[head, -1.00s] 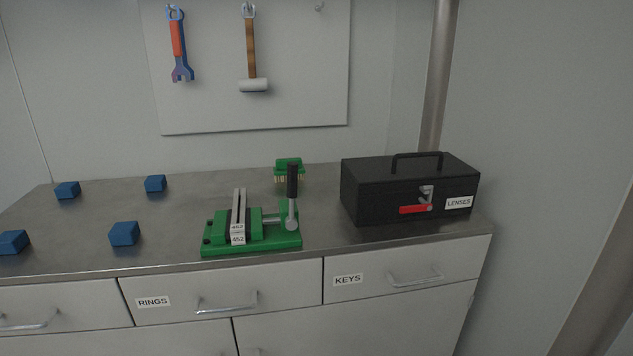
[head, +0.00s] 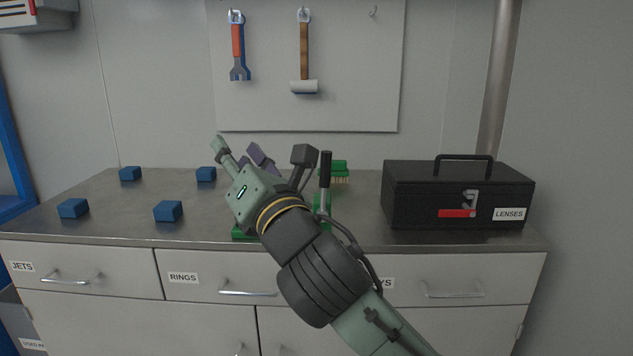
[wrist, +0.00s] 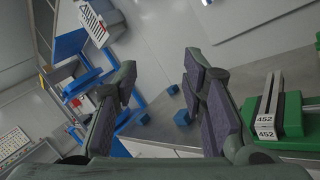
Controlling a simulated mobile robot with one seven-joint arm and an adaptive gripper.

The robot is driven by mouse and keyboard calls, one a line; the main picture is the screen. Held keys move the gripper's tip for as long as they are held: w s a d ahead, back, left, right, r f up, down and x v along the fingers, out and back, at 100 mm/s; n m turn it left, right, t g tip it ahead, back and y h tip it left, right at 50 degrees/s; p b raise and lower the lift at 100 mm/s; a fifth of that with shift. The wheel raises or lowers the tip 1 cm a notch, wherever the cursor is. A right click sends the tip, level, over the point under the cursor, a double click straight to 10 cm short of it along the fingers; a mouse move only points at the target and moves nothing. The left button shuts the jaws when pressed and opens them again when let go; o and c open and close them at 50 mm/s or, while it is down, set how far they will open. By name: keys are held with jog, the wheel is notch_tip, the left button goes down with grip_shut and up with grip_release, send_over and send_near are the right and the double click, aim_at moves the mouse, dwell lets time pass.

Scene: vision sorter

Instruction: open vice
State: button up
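The green vice (head: 240,236) stands at the front of the steel worktop, mostly hidden behind my arm in the head view. Its upright black-handled lever (head: 325,170) shows just right of my gripper. In the wrist view the vice (wrist: 290,118) is at the right edge, with metal jaws marked 452 (wrist: 266,126). My gripper (head: 240,148) is raised over the worktop in front of the vice. In the wrist view its two padded fingers (wrist: 165,95) are spread apart with nothing between them. The vice lies outside the fingers.
A black LENSES case (head: 440,205) stands right of the vice. A green brush (head: 340,168) lies behind the lever. Several blue blocks (head: 168,211) sit on the left of the worktop (head: 120,228). A wrench (head: 238,50) and a mallet (head: 304,60) hang on the back board.

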aim_at(327, 172)
jog(key=w+d+f+n+h+b, duration=0.1)
jog(key=w+d+f+h, duration=0.2)
jog(key=d, duration=0.4)
jog(key=w+d+f+h, duration=0.1)
jog(key=d+f+h, duration=0.35)
jog(key=d, duration=0.35)
jog(key=shift+h, duration=0.45)
jog(key=w, duration=0.3)
jog(key=w+a+p, duration=0.1)
jog(key=w, duration=0.3)
jog(key=w+a+p, duration=0.1)
jog(key=w, duration=0.2)
jog(key=shift+w+a+r, duration=0.15)
jog(key=shift+r, duration=0.15)
jog(key=shift+c, duration=0.4)
grip_shut()
